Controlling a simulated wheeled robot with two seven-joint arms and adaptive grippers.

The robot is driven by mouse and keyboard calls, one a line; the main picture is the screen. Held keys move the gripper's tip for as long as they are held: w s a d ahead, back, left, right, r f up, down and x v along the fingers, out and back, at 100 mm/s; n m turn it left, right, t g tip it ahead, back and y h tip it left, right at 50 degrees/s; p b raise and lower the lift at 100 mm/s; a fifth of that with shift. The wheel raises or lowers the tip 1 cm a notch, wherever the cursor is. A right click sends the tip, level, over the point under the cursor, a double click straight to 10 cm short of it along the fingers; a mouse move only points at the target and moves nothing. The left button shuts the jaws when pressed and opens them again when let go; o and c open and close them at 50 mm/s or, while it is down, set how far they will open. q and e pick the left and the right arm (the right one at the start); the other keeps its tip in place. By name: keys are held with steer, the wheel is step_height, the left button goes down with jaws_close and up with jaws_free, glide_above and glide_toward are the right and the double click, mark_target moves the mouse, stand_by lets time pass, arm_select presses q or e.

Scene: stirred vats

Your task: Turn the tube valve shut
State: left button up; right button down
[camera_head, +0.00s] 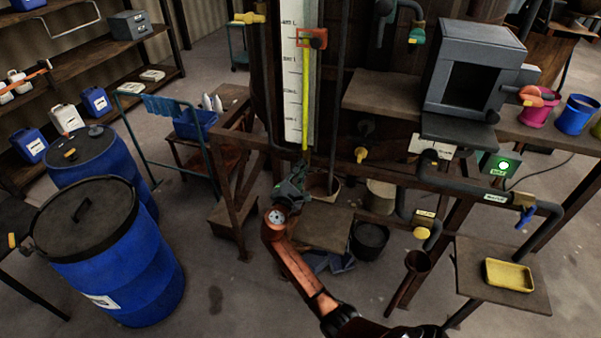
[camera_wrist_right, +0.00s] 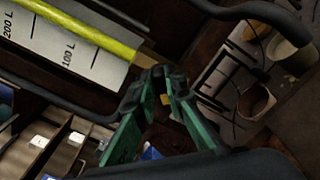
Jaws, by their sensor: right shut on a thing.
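The yellow sight tube (camera_head: 305,100) runs down a white litre scale (camera_head: 291,85) on the dark vat. The tube also shows in the wrist view (camera_wrist_right: 88,28), beside the 100 L and 200 L marks. My right gripper (camera_head: 300,168) is at the tube's lower end. In the wrist view its green fingers (camera_wrist_right: 160,78) come together at their tips on a small dark part, the tube valve. The fingers mostly hide the valve, so I cannot tell how far it is turned. My left gripper is not in view.
Blue drums (camera_head: 118,245) stand at the left, near a teal trolley (camera_head: 165,150). A wooden frame (camera_head: 238,195) is close to my right gripper. Pipes with a yellow-handled valve (camera_head: 421,232) and a blue-handled valve (camera_head: 524,214) are to the right. A dark bucket (camera_head: 369,238) stands below.

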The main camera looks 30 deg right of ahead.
steer(key=shift+s+f+m+b, duration=0.1)
steer(key=shift+f+m+b, duration=0.05)
steer(key=shift+m+b, duration=1.25)
steer(key=shift+w+f+m+b, duration=0.1)
steer(key=shift+f+m+b, duration=0.1)
steer(key=shift+m+b, duration=1.15)
steer(key=shift+s+f+m+b, duration=0.15)
steer(key=shift+m+b, duration=0.7)
steer(key=shift+m, duration=1)
steer(key=c, duration=2)
jaws_free()
steer(key=shift+d, duration=0.1)
steer(key=v, duration=1.2)
